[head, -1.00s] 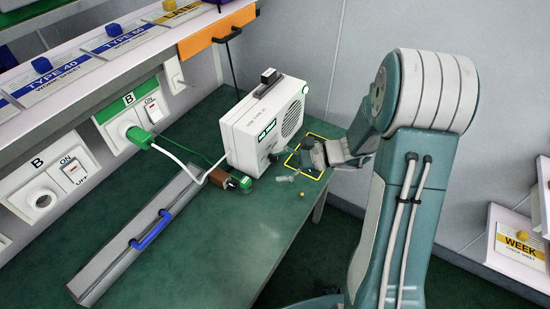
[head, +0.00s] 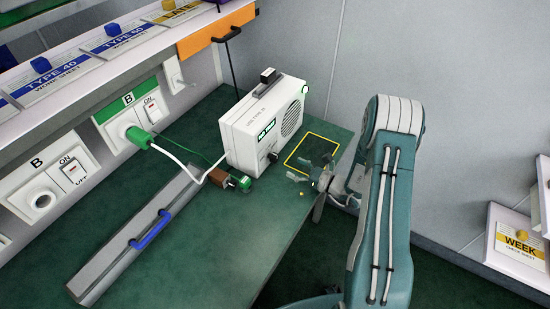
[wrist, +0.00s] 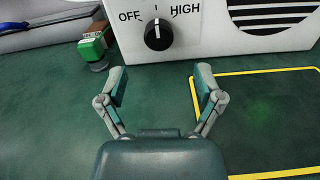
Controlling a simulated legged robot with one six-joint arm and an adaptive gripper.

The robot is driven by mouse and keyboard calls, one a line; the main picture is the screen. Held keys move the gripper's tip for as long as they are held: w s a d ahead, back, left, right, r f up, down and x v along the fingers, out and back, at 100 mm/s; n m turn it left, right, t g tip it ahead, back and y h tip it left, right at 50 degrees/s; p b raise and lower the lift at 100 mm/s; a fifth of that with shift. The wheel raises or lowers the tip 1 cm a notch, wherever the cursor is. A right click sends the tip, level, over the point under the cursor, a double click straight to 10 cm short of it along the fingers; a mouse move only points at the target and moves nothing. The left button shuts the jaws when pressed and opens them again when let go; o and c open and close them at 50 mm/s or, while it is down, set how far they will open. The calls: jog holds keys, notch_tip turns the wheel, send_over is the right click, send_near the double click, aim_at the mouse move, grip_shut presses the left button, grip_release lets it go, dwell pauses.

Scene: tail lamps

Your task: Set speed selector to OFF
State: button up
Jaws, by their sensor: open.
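The speed selector (wrist: 158,36) is a black round knob on the front of a white box-shaped unit (wrist: 220,28). OFF is printed at its upper left and HIGH at its upper right, with a short mark between. The knob's white line points roughly up, towards the middle mark. In the head view the selector (head: 273,157) is small on the unit's lower front. My gripper (wrist: 160,80) is open and empty, its two fingers spread, below and apart from the knob. In the head view my gripper (head: 313,169) is in front of the unit, near the bench edge.
A yellow outlined square (head: 311,152) lies on the green bench (head: 180,240), right of the unit. A green-capped part (head: 244,183) stands at the unit's left front. A white cable runs to a green plug (head: 139,137). A grey rail with a blue handle (head: 151,230) lies left.

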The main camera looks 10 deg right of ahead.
aim_at(277, 159)
jog(key=x, duration=0.8)
jog(key=shift+s, duration=0.1)
jog(key=c, duration=1.2)
